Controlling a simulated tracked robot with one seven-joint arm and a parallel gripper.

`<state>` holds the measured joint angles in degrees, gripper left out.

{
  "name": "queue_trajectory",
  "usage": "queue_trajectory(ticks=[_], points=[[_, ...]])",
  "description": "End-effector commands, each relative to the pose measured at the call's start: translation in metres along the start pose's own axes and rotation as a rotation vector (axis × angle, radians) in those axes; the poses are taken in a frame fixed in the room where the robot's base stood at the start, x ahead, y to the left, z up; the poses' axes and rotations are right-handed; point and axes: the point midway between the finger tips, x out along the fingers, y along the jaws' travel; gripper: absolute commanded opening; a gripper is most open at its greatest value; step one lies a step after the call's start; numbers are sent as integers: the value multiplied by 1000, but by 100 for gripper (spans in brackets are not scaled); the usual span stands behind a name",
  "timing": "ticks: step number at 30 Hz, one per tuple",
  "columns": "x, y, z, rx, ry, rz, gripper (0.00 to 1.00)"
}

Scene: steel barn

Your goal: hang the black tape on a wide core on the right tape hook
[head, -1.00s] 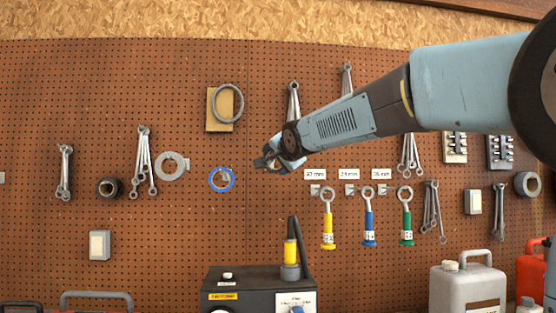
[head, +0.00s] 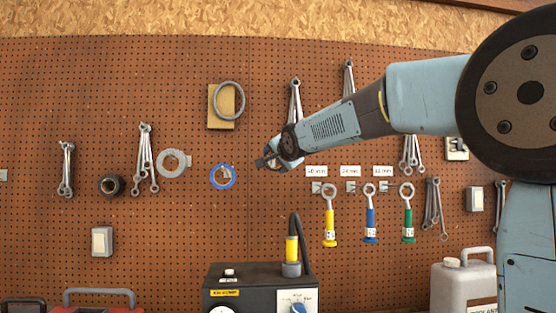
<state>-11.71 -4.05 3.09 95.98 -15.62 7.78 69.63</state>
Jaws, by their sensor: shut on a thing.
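My gripper (head: 266,162) is in front of the pegboard, just right of the blue tape ring (head: 222,177). The right tape hook cannot be made out; my gripper covers the board there. A dark, thick roll (head: 111,186) is at the far left of these.
Wrenches (head: 295,100) hang close behind my wrist. A large ring on a wooden block (head: 214,106) is above left. Yellow, blue and green tools (head: 370,215) hang below right. A dark machine with a yellow-banded post (head: 291,248) stands below.

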Motion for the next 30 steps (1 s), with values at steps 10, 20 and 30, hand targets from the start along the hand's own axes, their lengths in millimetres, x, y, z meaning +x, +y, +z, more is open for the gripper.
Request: queue_trajectory(ticks=[10,20,30], points=[[16,3,-2,0,0,0,43],[24,7,0,0,0,0,43],[24,7,0,0,0,-1,43]])
